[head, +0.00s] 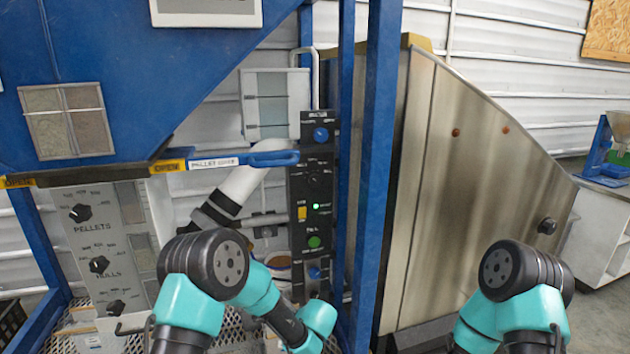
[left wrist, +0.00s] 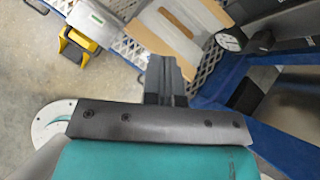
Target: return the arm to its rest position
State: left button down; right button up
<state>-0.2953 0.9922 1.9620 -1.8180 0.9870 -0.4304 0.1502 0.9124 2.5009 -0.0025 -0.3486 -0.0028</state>
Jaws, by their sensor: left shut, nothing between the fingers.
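My left arm (head: 205,265) rises from the bottom of the head view, bends at its black joint and runs down to the right in front of the hopper station. Its fingers cannot be made out there. In the left wrist view my left gripper (left wrist: 165,68) shows as dark fingers closed together, with nothing between them. The fingers appear over a mesh platform (left wrist: 132,45) and apart from the things around. My right arm (head: 525,270) is folded at the lower right of the head view. Its gripper is out of the picture.
A control panel (head: 314,190) with knobs and a green light stands beside a blue post (head: 378,170). A dial panel (head: 95,250) is at left, below the blue hopper (head: 120,90). A large metal bin (head: 470,190) fills the right. A yellow-and-black object (left wrist: 82,45) is on the floor.

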pick_arm(q)
jog(key=s+a+f+n+g+h, duration=0.35)
jog(key=s+f+n, duration=0.2)
jog(key=s, duration=0.35)
jog(key=s+a+f+n+g+h, duration=0.2)
jog(key=s+a+f+n+g, duration=0.3)
jog(key=s+f, duration=0.3)
jog(key=s+a+n+t+h, duration=0.1)
jog(key=s+a+n+h, duration=0.1)
jog(key=s+n, duration=0.5)
jog(key=s+a+n+t+h, duration=0.1)
jog(key=s+a+n, duration=0.3)
jog(key=s+n, duration=0.4)
jog(key=n+h, duration=0.1)
jog(key=n, duration=0.2)
jog(key=shift+a+f+t, duration=0.2)
jog(key=shift+a+t, duration=0.1)
jog(key=shift+t, duration=0.05)
